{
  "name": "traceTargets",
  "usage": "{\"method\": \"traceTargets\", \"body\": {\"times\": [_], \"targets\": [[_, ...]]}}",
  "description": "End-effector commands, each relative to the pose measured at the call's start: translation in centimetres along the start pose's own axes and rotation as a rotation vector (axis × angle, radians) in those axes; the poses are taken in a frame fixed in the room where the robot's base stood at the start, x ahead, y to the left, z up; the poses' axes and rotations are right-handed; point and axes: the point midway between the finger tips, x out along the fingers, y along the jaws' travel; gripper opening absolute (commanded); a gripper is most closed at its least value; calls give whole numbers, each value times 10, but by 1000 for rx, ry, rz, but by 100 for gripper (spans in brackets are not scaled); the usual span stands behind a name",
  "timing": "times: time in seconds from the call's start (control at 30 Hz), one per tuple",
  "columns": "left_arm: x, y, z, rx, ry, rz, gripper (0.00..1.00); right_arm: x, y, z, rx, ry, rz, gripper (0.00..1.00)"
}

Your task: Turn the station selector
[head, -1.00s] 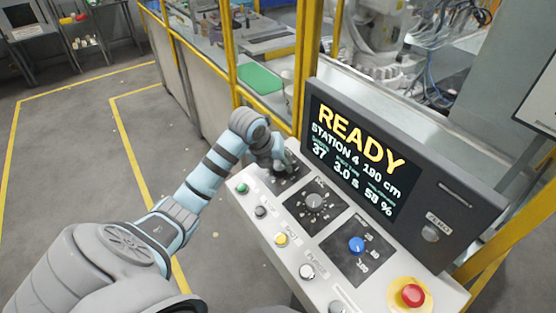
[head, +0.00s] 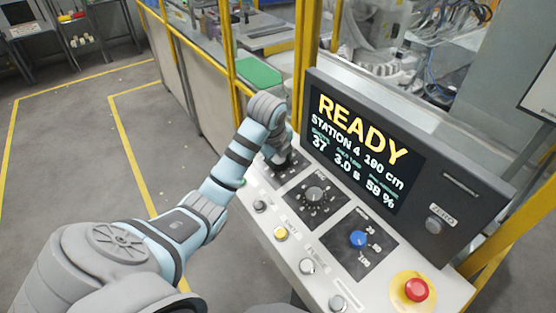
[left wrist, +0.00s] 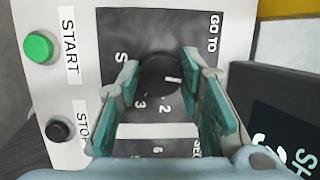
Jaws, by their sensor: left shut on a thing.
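The station selector is a round black knob (left wrist: 158,75) with a white pointer mark, on a dark plate (left wrist: 122,25) lettered GO TO in the left wrist view. In the head view my left gripper (head: 282,160) covers most of the knob at the panel's far left end. My right gripper is not in view.
A green START button (left wrist: 38,47) lies left of the selector in the wrist view. Yellow posts (head: 307,50) stand behind.

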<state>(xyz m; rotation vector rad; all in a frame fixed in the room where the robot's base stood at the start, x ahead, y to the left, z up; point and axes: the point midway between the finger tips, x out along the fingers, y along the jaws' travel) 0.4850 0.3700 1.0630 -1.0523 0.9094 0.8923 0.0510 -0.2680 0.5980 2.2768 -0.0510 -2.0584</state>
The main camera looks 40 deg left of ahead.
Motion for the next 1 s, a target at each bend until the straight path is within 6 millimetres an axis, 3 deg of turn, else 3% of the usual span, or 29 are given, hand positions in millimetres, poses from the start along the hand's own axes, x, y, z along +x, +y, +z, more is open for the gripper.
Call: {"method": "traceTargets", "body": {"times": [0.53,0.57,0.67,1.0], "targets": [[0,1,-1,-27,1,11,6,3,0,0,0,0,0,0],[0,1,-1,-27,1,11,37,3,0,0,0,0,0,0],[0,1,0,-27,0,10,53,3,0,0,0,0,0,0],[0,0,0,-27,-1,8,53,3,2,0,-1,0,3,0]]}}
